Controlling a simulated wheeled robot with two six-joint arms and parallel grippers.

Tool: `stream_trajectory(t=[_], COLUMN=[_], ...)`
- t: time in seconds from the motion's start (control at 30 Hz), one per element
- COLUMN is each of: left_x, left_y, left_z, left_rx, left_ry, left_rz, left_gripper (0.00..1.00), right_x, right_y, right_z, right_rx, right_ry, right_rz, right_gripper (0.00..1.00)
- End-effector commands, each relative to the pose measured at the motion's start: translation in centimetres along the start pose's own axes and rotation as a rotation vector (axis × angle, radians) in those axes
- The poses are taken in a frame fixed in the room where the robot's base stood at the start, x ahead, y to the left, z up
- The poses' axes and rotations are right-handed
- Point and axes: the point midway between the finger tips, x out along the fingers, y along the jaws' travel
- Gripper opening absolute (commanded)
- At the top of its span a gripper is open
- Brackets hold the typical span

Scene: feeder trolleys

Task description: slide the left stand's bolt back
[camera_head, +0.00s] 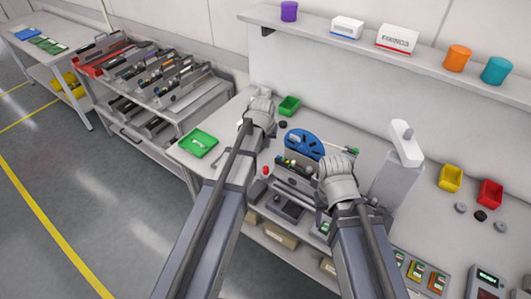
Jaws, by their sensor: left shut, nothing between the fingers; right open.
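My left gripper (260,97) is over the back left part of the bench (225,125), seen from behind. It is shut with nothing in it. My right gripper (336,168) is open, just right of a dark feeder-like unit (296,180) with a blue reel (304,144). Its fingertips are largely hidden by its own body. I cannot make out a bolt, nor tell for sure which thing is the left stand. My arms hide part of the bench.
A trolley (187,110) with rows of feeders stands left of the bench. A green tray (198,143) lies on the bench's left end and a green bin (289,105) behind. A grey-white box-like post (395,180) stands on the right. A shelf (335,38) runs above. Floor at left is clear.

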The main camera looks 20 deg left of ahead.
Motion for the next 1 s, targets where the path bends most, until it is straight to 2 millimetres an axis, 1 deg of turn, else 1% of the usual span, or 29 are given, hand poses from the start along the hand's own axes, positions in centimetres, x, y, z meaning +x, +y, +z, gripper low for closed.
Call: stream_trajectory(t=[0.27, 0.77, 0.8, 0.83, 0.87, 0.9, 1.0], left_x=[2.8, 10.4, 10.5, 9.4, 9.1, 8.8, 8.5], left_y=[0.0, 0.0, 0.0, 0.0, 0.0, 0.0, 0.0], left_z=[0.1, 0.1, 0.4, 1.4, 2.0, 2.6, 3.5], left_rx=[0.000, 0.000, 0.000, 0.001, 0.001, 0.001, 0.000], left_ry=[0.000, 0.000, -0.001, -0.001, -0.001, 0.000, 0.000], left_rz=[0.000, 0.000, 0.000, 0.000, 0.000, 0.000, 0.000], left_gripper=[0.00, 0.00, 0.00, 0.00, 0.00, 0.00, 0.00], right_x=[2.7, 9.8, 9.9, 9.3, 9.2, 9.1, 9.1], right_y=[-0.2, -0.9, -0.9, -0.9, -0.9, -0.9, -0.9], right_z=[-0.2, -0.6, -0.6, -0.5, -0.5, -0.5, -0.5], right_rx=[-0.002, 0.000, 0.000, 0.000, 0.000, 0.000, 0.000], right_ry=[0.000, 0.000, 0.000, 0.000, 0.000, 0.000, 0.000], right_rz=[0.000, 0.000, 0.000, 0.000, 0.000, 0.000, 0.000], right_gripper=[0.50, 0.50, 0.50, 0.50, 0.50, 0.50, 0.50])
